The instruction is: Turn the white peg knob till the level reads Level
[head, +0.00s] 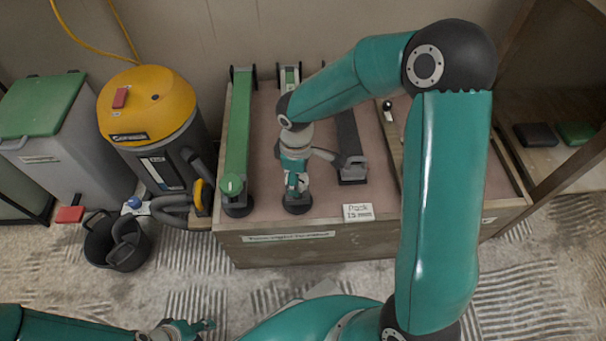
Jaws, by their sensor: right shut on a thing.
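My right gripper (296,185) points down at the near end of the middle bar on the bench. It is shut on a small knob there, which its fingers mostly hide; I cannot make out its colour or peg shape. A dark round foot (297,204) shows just below the fingers. At the far end of this bar a small pale and green fitting (290,76) shows; I cannot read any level on it. My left gripper (205,326) is low at the bottom edge, away from the bench; its fingers are too small to judge.
The bench (275,253) also carries a green bar (238,135) on the left and a dark bar (348,135) on the right. A card (358,212) reads "Pack 15 mm". A yellow vacuum (147,105), black bucket (117,243) and green-lidded bin (42,105) stand left.

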